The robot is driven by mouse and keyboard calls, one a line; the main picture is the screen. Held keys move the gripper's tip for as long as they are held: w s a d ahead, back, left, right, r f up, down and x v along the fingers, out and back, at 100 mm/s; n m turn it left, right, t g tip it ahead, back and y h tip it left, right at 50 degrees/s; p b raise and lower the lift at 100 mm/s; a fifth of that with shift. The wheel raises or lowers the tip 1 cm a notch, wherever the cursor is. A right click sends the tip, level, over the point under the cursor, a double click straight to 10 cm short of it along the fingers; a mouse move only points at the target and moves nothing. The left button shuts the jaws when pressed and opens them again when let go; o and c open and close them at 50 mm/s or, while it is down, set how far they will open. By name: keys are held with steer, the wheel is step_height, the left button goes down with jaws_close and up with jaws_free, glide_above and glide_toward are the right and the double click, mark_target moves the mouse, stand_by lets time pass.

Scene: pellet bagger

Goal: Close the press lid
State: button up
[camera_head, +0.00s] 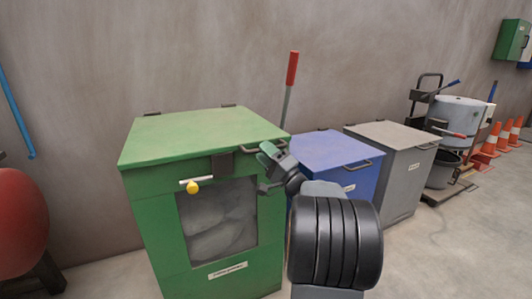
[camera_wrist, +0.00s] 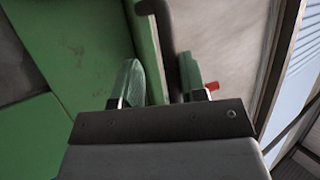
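The green press (camera_head: 160,215) stands at the left in the head view, with a window in its front showing pale, bulging contents. Its green lid (camera_head: 195,132) looks flat on top, down or nearly down; I cannot tell if it is fully seated. A yellow-knobbed latch (camera_head: 193,187) is on the front. My gripper (camera_head: 267,157) is at the lid's front right corner. In the wrist view, its two green fingertips (camera_wrist: 160,80) are apart. A dark bent handle (camera_wrist: 160,15) runs down between or just beyond them; contact is not clear. The green surface (camera_wrist: 80,45) fills the left side.
A red-gripped lever (camera_head: 291,70) stands up behind the press's right side. A blue bin (camera_head: 330,150) and a grey bin (camera_head: 395,165) stand to the right. A red round tank (camera_head: 20,215) is at the far left. Traffic cones (camera_head: 492,140) stand far right. The floor at front right is clear.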

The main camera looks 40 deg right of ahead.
steer(key=shift+s+r, duration=0.1)
steer(key=shift+s, duration=0.05)
steer(key=shift+s+d, duration=0.1)
steer(key=shift+s, duration=0.15)
steer(key=p+v, duration=0.2)
steer(key=v, duration=1.1)
steer(key=shift+f, duration=0.25)
steer(key=a+r+n+g+y+p, duration=0.35)
steer(key=a+r+g+p, duration=0.45)
steer(key=a+p, duration=0.4)
steer(key=a+r+n+g+y+p, duration=0.3)
steer(key=a+r+n+g+p, duration=0.15)
steer(key=a+g+p, duration=0.75)
steer(key=s+a+r+n+h+p, duration=0.1)
steer(key=s+r+n+h+p, duration=0.1)
steer(key=r+h+p, duration=0.4)
steer(key=s+a+r+n+h+p, duration=0.1)
steer(key=s+r+n+h+p, duration=0.2)
steer(key=r+h+p, duration=0.3)
step_height(320, 180, up, 5)
steer(key=p, duration=0.4)
steer(key=shift+s+a+p, duration=0.15)
steer(key=shift+a+p, duration=0.15)
steer(key=shift+a, duration=0.05)
